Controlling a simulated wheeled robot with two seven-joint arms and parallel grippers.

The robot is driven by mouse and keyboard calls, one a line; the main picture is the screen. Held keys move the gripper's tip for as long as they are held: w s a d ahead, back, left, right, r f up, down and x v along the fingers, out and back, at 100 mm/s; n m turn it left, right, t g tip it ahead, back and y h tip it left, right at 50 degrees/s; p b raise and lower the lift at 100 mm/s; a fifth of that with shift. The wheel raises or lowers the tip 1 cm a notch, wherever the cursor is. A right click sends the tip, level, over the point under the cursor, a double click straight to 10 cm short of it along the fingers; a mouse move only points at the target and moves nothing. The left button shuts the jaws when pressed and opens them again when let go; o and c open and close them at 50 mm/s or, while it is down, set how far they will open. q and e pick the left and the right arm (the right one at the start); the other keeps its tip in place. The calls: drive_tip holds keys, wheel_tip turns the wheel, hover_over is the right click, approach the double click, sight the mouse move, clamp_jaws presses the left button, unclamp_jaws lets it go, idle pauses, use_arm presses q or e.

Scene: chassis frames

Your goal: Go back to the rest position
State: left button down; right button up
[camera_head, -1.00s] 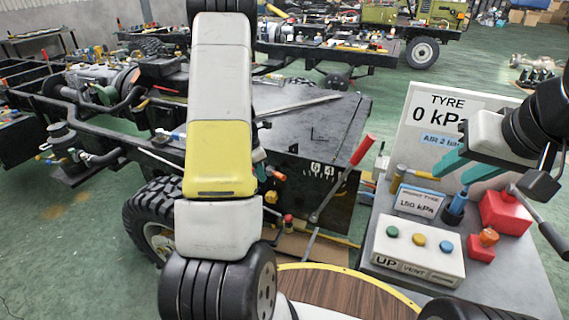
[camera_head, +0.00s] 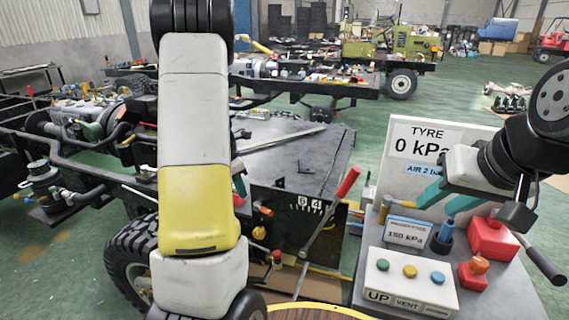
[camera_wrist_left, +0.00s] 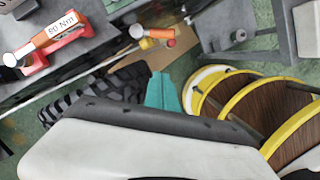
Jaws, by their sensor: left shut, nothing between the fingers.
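My left gripper is shut and empty; its teal fingertips (camera_wrist_left: 163,92) lie together in the left wrist view, above the floor between a black tyre and a round wooden piece with yellow rims. My right gripper (camera_head: 431,188) is in front of the white tyre panel, over the grey bench. Its teal fingers look apart, with nothing seen between them.
Green floor lies clear at the left.

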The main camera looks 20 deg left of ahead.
use_arm(q)
drive_tip(key=s+d+r+m+t, duration=0.1)
drive_tip(key=s+d+r+m, duration=0.3)
drive_tip(key=d+r+m, duration=0.5)
drive_tip(key=s+d+r+m+t, duration=0.1)
drive_tip(key=s+d+r+m, duration=0.3)
drive_tip(key=s+m, duration=0.5)
drive_tip(key=s+d+r+m+t, duration=0.2)
drive_tip(key=s+d+r+m, duration=0.3)
drive_tip(key=s+r+m, duration=0.3)
drive_tip(key=shift+s+d+m, duration=0.15)
drive_tip(key=shift+s+m, duration=0.7)
drive_tip(key=shift+m, duration=0.25)
